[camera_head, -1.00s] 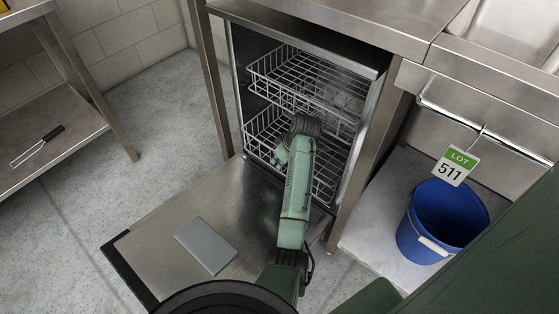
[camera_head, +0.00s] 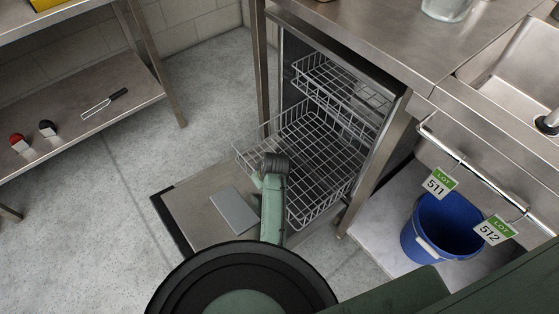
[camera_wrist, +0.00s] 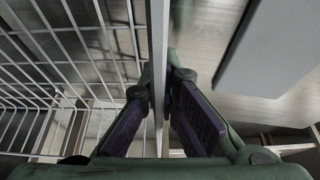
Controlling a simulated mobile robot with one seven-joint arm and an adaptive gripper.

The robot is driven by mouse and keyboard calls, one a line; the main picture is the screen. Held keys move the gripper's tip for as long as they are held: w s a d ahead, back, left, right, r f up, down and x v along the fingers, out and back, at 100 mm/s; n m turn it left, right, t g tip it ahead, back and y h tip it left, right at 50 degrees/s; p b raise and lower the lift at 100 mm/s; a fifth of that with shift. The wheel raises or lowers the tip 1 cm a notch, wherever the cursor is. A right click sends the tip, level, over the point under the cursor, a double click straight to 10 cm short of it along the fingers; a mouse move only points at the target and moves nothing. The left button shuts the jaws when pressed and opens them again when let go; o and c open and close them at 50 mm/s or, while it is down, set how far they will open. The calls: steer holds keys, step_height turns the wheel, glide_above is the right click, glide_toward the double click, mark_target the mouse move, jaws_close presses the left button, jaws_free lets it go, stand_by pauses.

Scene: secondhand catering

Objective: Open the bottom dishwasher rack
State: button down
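The bottom dishwasher rack (camera_head: 312,152), a white wire basket, is pulled far out over the lowered dishwasher door (camera_head: 190,205). In the wrist view its wire wall (camera_wrist: 90,45) fills the left side. My gripper (camera_wrist: 160,98) has one purple-padded finger on each side of the rack's front rim, with the tips close against it, so it looks shut on the rim. In the head view my wrist hides the fingers at the rack's front edge. The upper rack (camera_head: 338,92) sits inside the dishwasher.
A flat grey plate (camera_head: 234,210) lies on the open door, left of my arm. A steel counter leg stands right of the rack. A blue bucket (camera_head: 440,228) is at the right. A steel shelf (camera_head: 80,100) stands at the left, with bare floor between.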

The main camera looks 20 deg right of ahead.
steer(key=a, duration=0.2)
steer(key=s+a+p, duration=0.1)
steer(key=a, duration=0.1)
steer(key=s+a+p, duration=0.1)
steer(key=a, duration=0.2)
steer(key=shift+s, duration=0.15)
steer(key=c, duration=1.8)
jaws_free()
steer(key=shift+c, duration=0.2)
steer(key=shift+r, duration=0.1)
steer(key=v, duration=1.1)
steer(key=shift+s+r, duration=0.25)
steer(key=shift+r, duration=0.1)
steer(key=shift+d, duration=0.1)
